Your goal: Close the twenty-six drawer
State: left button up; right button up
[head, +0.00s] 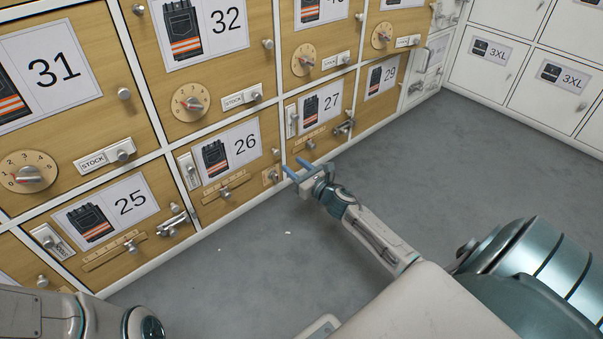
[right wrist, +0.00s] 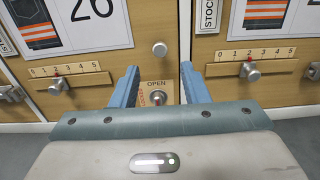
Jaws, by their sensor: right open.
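The drawer front marked 26 (head: 242,143) is a wooden panel with a picture of dark workwear with orange bands. It also fills the left of the right wrist view (right wrist: 135,55). It looks about level with its neighbours, but I cannot tell if a small gap is there. Contact is not visible. My left gripper is out of view.
Drawer 25 (head: 128,202) is to the left and drawer 27 (head: 332,101) to the right, with projecting metal handles. Sliders and dials stick out from several fronts. White 3XL lockers (head: 563,78) stand at the right. The grey floor (head: 235,265) is mostly clear.

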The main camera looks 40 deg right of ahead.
jog(key=s+b, duration=0.1)
jog(key=s, duration=0.2)
jog(key=shift+d, duration=0.1)
dwell(0.4)
